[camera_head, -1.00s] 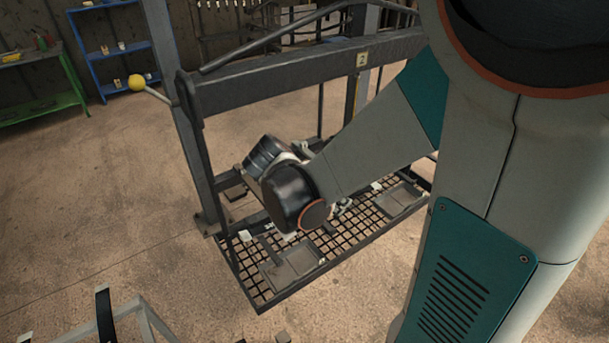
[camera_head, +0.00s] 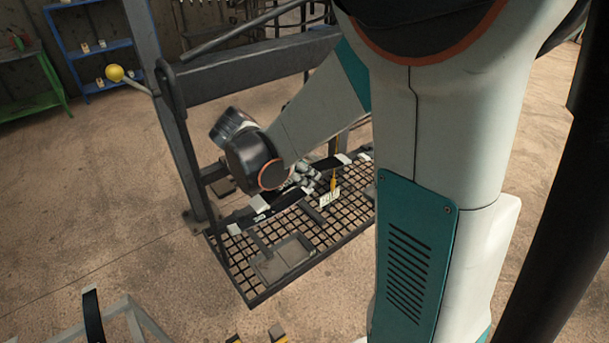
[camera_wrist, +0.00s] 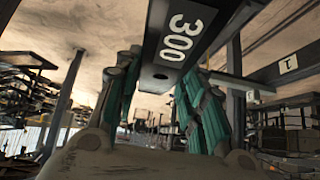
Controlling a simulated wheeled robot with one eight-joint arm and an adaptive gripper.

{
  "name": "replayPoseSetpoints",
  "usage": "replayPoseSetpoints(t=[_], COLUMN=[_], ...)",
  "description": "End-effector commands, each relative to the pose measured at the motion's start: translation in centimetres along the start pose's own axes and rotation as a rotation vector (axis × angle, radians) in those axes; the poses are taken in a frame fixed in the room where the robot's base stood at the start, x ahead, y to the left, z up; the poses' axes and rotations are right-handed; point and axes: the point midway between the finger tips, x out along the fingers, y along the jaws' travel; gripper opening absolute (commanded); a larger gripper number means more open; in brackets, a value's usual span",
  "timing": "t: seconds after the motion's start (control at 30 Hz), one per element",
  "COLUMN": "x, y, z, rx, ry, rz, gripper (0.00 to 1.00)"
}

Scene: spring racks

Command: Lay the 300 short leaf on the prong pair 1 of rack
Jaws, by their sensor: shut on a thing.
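The 300 short leaf (camera_wrist: 155,50) is a dark flat strip with a white "300" label, large in the wrist view. My gripper (camera_wrist: 160,78) is shut on it, with teal finger pads at either side. In the head view, my gripper (camera_head: 312,178) is small and partly hidden by my arm. A dark strip with pale ends (camera_head: 285,201) passes by it, above the back of the mesh shelf. The rack (camera_head: 250,66) is a dark frame. A pale tag (camera_wrist: 288,64), perhaps reading 1, hangs at right in the wrist view. I cannot make out prong pair 1.
The mesh shelf (camera_head: 236,268) has a flat grey tray (camera_head: 283,260) on it. A lever with a yellow knob (camera_head: 115,73) sticks out at the left. Another dark strip (camera_head: 92,318) stands on a pale frame at the lower left. Open floor lies left of the rack.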

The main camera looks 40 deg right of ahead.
Motion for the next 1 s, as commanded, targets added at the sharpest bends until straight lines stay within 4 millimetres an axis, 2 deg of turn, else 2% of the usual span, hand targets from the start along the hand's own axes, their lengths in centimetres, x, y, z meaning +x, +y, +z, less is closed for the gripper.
replayPoseSetpoints(t=[1.0], x=[0.8], y=[-8.1], z=[0.6], rx=[0.000], ry=[0.001], rz=[0.000], gripper=[0.06])
